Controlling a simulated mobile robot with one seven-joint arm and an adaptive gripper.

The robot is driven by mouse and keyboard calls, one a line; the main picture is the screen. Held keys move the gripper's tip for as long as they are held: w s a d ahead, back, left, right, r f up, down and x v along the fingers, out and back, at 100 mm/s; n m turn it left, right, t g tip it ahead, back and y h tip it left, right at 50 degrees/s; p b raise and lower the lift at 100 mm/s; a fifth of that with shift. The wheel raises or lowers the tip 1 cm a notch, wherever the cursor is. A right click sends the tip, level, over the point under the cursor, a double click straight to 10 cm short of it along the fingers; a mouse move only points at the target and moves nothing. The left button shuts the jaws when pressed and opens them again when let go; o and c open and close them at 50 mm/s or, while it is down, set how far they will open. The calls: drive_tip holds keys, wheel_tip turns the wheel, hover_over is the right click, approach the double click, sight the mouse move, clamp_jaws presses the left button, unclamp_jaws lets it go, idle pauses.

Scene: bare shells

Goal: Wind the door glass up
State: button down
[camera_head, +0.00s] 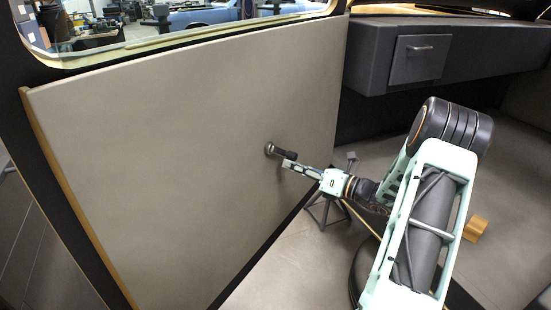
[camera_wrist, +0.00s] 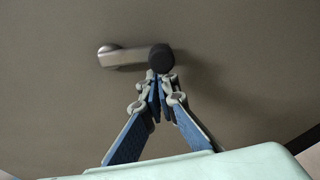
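The grey door panel (camera_head: 170,150) fills the left and middle of the head view. The window opening (camera_head: 185,15) is at its top; I cannot tell where the glass stands in it. The window crank (camera_head: 271,148) sits at the panel's right. In the wrist view, its silver arm (camera_wrist: 128,57) runs right from a round hub (camera_wrist: 107,49) to a dark knob (camera_wrist: 161,58). My gripper (camera_wrist: 161,80) has its fingertips drawn together just below the knob, not visibly around it. I cannot tell whether they touch it. It also shows in the head view (camera_head: 287,164).
A dark dashboard with a glovebox (camera_head: 420,58) is at the upper right. A small dark stand (camera_head: 330,207) is on the floor behind my arm. A tan block (camera_head: 475,228) lies to the right of my arm. The panel left of the crank is clear.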

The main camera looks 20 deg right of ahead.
sight(296, 157)
drive_tip(key=shift+w+d+r, duration=0.2)
drive_tip(key=shift+d+r, duration=0.1)
drive_tip(key=shift+d, duration=0.2)
drive_tip(key=shift+w+d+r+p, duration=0.2)
drive_tip(key=shift+d+r+p, duration=0.35)
drive_tip(key=shift+r+p, duration=0.1)
drive_tip(key=shift+w+d+r+p, duration=0.2)
drive_tip(key=shift+d+r+p, duration=0.3)
drive_tip(key=shift+r, duration=0.25)
